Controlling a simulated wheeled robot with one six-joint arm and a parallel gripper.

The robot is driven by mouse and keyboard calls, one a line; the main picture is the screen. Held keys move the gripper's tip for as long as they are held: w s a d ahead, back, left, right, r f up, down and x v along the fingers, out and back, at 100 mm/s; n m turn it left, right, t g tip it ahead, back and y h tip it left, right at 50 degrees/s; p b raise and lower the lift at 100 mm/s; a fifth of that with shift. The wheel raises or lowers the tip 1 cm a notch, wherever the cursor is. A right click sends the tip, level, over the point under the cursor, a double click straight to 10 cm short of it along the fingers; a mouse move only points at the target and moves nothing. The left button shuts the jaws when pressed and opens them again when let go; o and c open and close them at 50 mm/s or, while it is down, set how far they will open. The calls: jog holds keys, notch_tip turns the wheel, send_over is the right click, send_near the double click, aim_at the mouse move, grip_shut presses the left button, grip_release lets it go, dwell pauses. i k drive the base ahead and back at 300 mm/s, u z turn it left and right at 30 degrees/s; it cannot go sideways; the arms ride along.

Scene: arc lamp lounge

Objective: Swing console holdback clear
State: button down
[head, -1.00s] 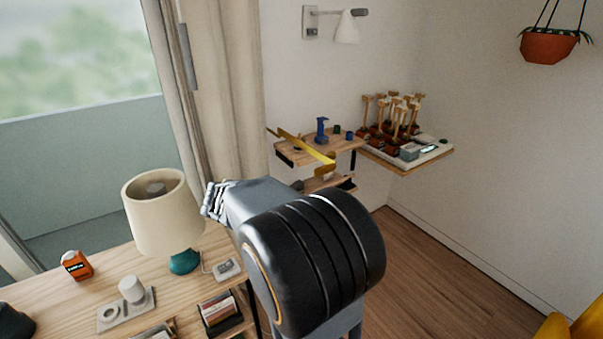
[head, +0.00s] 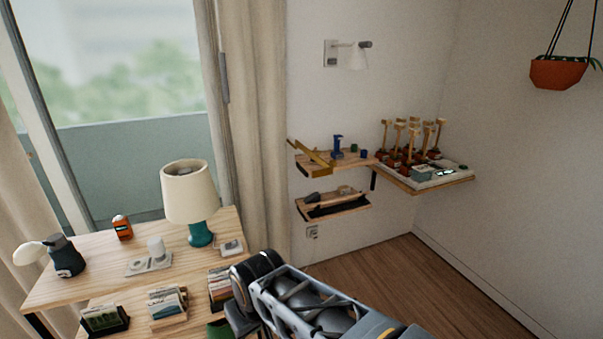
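A yellow, brass-like bar (head: 318,157), which looks like the holdback, runs diagonally across the left part of the upper wall shelf (head: 352,160). Its far-left end reaches past the shelf's left edge towards the curtain, and its near end drops at the shelf's front edge. The bar's pivot is too small to make out. My arm (head: 300,305) shows at the bottom centre, well below and apart from the bar. My gripper cannot be made out in this view.
A blue stand (head: 337,147) and small cups stand behind the bar. A lower shelf (head: 335,207) hangs beneath. A tray of upright wooden-handled tools (head: 435,180) is at right. A wooden desk holds a lamp (head: 188,200). Floor at right is clear.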

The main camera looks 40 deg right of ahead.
aim_at(329, 167)
jog(key=u, duration=0.85)
jog(key=i, duration=0.7)
jog(key=z, duration=1.3)
jog(key=i, duration=0.45)
jog(key=u, duration=0.05)
